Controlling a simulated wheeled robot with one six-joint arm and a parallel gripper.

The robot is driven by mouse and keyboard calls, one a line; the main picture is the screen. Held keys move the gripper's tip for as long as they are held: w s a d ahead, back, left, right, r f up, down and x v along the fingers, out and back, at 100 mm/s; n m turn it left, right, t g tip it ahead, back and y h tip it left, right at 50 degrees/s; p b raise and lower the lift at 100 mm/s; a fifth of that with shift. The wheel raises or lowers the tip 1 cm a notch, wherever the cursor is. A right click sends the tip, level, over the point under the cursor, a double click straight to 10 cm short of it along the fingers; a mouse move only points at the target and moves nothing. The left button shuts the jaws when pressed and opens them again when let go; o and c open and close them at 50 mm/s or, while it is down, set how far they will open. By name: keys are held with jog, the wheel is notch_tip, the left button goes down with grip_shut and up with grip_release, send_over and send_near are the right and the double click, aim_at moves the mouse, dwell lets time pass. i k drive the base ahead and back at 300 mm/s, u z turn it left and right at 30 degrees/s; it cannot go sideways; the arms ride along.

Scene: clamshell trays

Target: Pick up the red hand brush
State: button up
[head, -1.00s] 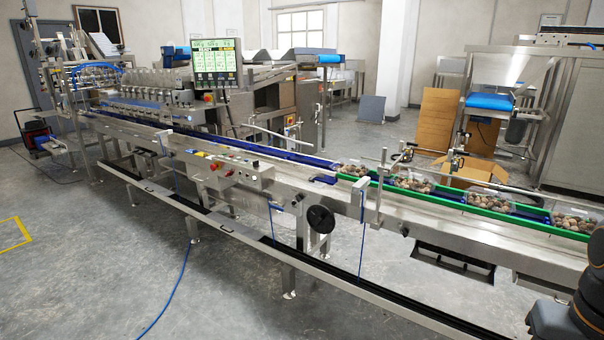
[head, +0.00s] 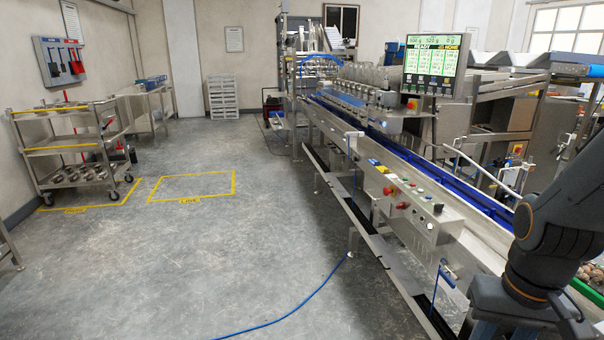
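A grey tool board (head: 60,42) hangs on the left wall in the head view. Several dark tools and a red tool (head: 77,67) hang on it. The red tool is small and far off, and I cannot tell whether it is the hand brush or a scoop. My arm shows at the right edge of the view, in front of the conveyor line, but my gripper is outside the picture.
A steel trolley (head: 75,148) with several shelves stands below the board. Yellow floor markings (head: 192,187) lie beside it. The conveyor line (head: 400,190) runs along the right. Open grey floor lies between, with a blue hose (head: 300,312) across the front.

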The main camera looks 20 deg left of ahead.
aim_at(120, 149)
jog(key=u, duration=0.55)
jog(key=i, duration=1.85)
jog(key=u, duration=0.65)
jog(key=i, duration=1.8)
jog(key=u, duration=0.35)
jog(key=i, duration=1.85)
jog(key=u, duration=0.25)
jog(key=i, duration=2)
jog(key=u, duration=0.35)
jog(key=i, duration=3.8)
jog(key=z, duration=0.45)
